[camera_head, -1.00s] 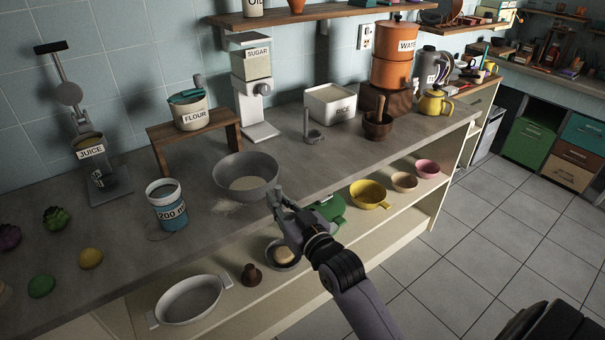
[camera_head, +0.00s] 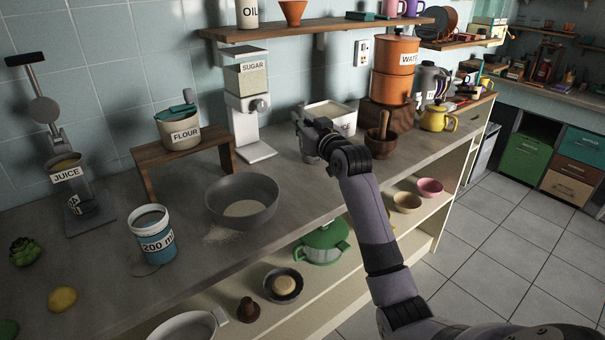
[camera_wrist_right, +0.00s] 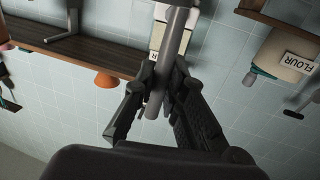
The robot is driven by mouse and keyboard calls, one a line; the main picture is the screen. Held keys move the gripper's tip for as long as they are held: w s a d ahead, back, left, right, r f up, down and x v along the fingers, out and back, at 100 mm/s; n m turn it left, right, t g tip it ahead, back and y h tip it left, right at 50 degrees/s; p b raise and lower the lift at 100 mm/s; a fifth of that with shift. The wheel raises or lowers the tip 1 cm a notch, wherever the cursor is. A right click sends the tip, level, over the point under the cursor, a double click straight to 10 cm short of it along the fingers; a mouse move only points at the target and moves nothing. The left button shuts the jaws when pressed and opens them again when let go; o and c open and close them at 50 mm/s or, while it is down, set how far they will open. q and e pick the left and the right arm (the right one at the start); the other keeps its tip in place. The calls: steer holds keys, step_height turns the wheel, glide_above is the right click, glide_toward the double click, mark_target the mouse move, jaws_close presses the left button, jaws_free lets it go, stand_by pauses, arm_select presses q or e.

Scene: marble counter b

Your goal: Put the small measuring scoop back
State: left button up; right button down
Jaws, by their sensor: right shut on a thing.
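My right gripper (camera_head: 303,130) is over the counter in front of the white rice container (camera_head: 334,112), whose label it partly covers. In the right wrist view its two fingers (camera_wrist_right: 157,92) are shut on a grey rod (camera_wrist_right: 178,35), which looks like the upright handle of the small measuring scoop. The scoop's cup is hidden behind the gripper and arm in the head view, so I cannot tell whether it touches the counter. My left gripper is not in view.
The sugar dispenser (camera_head: 247,105) stands left of the gripper, and the wooden mortar (camera_head: 380,140) close on its right. A grey bowl (camera_head: 242,202) and a 200 ml cup (camera_head: 155,235) stand nearer. A wall shelf (camera_head: 320,25) is above.

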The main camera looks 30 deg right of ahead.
step_height(320, 180, down, 14)
steer(key=shift+r, duration=0.15)
stand_by(0.4)
steer(key=c, duration=1.6)
jaws_free()
steer(key=shift+c, duration=0.2)
steer(key=s+a, duration=0.1)
steer(key=s, duration=1.1)
steer(key=shift+a+b, duration=0.3)
steer(key=shift+b, duration=0.05)
